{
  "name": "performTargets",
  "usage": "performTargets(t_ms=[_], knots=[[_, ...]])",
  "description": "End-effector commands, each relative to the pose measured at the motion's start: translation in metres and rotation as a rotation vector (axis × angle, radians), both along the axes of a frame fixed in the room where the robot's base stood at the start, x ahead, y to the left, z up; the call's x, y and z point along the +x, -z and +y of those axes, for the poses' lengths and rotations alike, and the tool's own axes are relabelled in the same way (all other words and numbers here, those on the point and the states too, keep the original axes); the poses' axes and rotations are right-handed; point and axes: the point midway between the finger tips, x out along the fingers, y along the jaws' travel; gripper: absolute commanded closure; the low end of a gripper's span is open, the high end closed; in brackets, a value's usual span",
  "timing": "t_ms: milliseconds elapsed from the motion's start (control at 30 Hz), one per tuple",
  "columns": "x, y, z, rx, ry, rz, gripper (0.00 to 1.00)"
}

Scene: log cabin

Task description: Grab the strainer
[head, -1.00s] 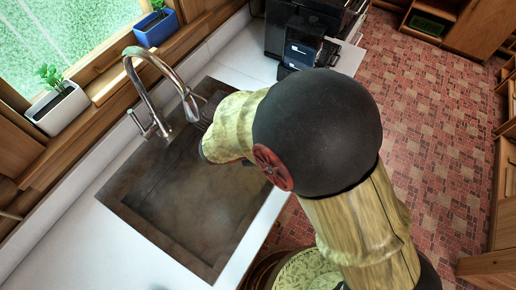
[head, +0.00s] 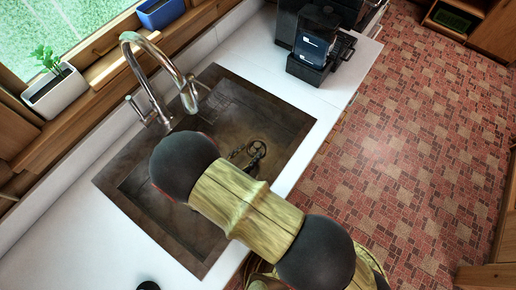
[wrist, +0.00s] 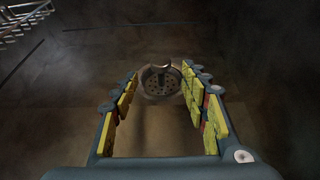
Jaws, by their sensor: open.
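The strainer (wrist: 154,84) is a small round metal disc with holes and an upright curved handle. In the wrist view it lies on the sink floor, ahead of and between the fingers of my gripper (wrist: 159,77). The fingers have yellow pads, stand apart on either side of it and look empty. I see no clear contact, and the remaining gap is hard to judge. My arm hides most of my gripper there.
The dark stone sink (head: 215,257) is set in a white counter (head: 60,240), with walls around the basin. A tall curved faucet (head: 140,75) rises at its back edge. A coffee machine (head: 318,45) stands at the upper right. White (head: 58,97) and blue (head: 162,13) planters sit by the window.

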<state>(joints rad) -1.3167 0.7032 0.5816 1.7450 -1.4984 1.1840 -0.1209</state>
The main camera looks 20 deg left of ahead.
Motion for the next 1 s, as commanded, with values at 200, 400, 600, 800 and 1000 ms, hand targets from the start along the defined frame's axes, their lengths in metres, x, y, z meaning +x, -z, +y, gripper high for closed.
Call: performTargets(t_ms=[200, 400, 600, 800, 1000], knots=[[0.030, 0.007, -0.011, 0.000, 0.004, 0.000, 0.55], [0.045, 0.013, -0.014, -0.001, 0.002, 0.000, 0.55], [0.045, 0.013, -0.014, 0.000, 0.000, 0.000, 0.55], [0.045, 0.013, -0.014, 0.000, 0.001, 0.000, 0.65], [0.045, 0.013, -0.014, 0.001, 0.001, 0.000, 0.76]])
